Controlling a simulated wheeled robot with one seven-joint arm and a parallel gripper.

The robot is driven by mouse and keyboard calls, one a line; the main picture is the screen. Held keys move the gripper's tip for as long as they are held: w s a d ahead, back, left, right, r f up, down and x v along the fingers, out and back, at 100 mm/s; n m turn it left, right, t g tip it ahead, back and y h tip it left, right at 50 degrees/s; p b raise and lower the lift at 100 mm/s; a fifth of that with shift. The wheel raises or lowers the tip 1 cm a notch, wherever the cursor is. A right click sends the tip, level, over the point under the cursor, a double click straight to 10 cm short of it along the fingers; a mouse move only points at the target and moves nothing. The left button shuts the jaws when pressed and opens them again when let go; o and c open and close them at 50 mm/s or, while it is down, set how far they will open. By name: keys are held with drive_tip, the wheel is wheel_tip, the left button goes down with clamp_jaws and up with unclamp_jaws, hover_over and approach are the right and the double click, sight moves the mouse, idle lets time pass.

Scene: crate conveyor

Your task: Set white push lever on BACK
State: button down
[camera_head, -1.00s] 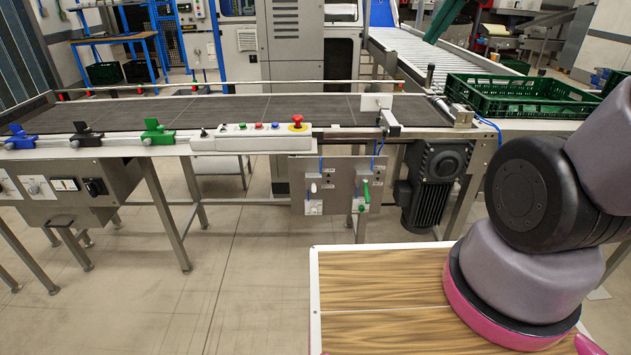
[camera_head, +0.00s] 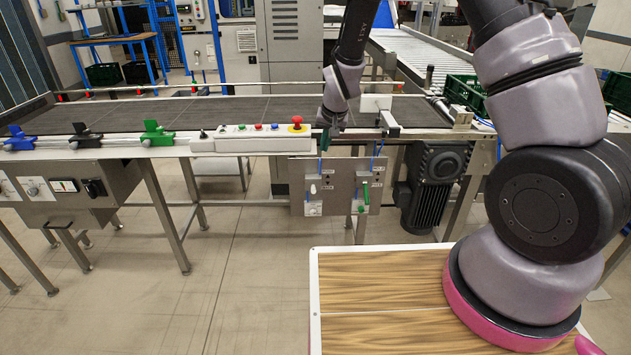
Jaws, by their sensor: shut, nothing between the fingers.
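The white push lever (camera_head: 313,189) sits at the left of the grey panel (camera_head: 338,186) hung under the conveyor's front edge. A green lever (camera_head: 365,192) stands to its right on the same panel. The labels around the levers are too small to read. My gripper (camera_head: 324,141) is shut and empty, pointing down just above the panel's top edge, slightly right of the white lever and apart from it. Its fingertips are small in this view.
The conveyor (camera_head: 230,110) runs behind the panel, with a button box (camera_head: 250,140) and red stop button (camera_head: 297,122) left of my gripper. A dark motor (camera_head: 435,180) hangs at the right. A green crate (camera_head: 466,92) stands behind my arm. Floor before the panel is clear.

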wheel_tip(320, 180, down, 2)
hover_over(313, 187)
drive_tip(key=d, duration=0.2)
wheel_tip(313, 187, down, 8)
drive_tip(key=f, duration=0.2)
drive_tip(key=s+a+f, duration=0.1)
drive_tip(key=shift+f, duration=0.35)
drive_tip(key=shift+s+a+f, duration=0.1)
drive_tip(key=shift+s+f, duration=0.05)
drive_tip(key=shift+f, duration=0.3)
drive_tip(key=shift+a, duration=0.1)
